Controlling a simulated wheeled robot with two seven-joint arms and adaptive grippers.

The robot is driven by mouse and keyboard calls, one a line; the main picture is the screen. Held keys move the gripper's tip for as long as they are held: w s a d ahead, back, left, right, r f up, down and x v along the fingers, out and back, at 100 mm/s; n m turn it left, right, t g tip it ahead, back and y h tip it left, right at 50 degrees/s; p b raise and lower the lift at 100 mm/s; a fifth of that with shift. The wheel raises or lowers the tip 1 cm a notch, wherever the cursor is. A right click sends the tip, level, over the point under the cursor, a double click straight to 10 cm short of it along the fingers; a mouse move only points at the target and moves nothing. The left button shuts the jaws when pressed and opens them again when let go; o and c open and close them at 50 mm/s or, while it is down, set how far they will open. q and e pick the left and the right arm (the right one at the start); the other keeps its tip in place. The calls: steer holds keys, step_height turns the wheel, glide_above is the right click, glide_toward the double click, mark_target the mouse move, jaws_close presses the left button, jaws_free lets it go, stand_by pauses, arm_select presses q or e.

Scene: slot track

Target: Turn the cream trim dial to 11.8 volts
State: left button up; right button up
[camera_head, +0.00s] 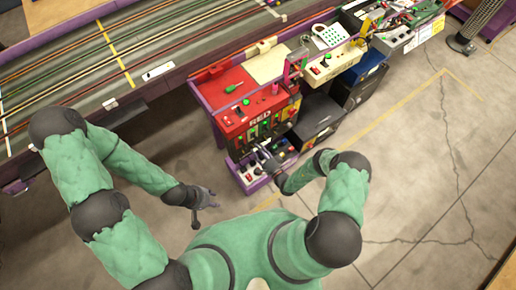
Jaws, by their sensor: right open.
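I cannot make out the cream trim dial or any volt reading for certain; the parts are too small. A low purple-edged unit (247,178) with several small knobs or switches stands below the red station (234,112). My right gripper (266,159) is over the right part of this low unit, in front of the red station, and partly covers it. It is open; I cannot tell if it touches anything. My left gripper (206,197) hangs over the floor, left of and below the low unit, apart from it. Its fingers are too small to read.
The slot track (140,50) runs along the upper left on a purple-edged table. A cream control box (330,66), a blue box (366,73) and black cases (316,116) stand right of the red station. The concrete floor (430,150) at the right is clear.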

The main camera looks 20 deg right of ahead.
steer(key=v, duration=1.1)
stand_by(0.3)
steer(key=s+a+r+n+g+y, duration=0.4)
steer(key=s+a+n+g+y, duration=0.3)
steer(key=s+a+g, duration=0.75)
steer(key=s+d+r+n+g+h, duration=0.25)
steer(key=d+r+g+h, duration=0.2)
steer(key=g+h, duration=0.25)
steer(key=w+r+n+t+h, duration=0.1)
steer(key=w+r+t+h, duration=0.1)
steer(key=w+r+t, duration=0.2)
step_height(320, 180, up, 3)
steer(key=shift+w+d+f+t, duration=0.1)
steer(key=shift+w+d+t, duration=0.25)
steer(key=shift+w, duration=0.1)
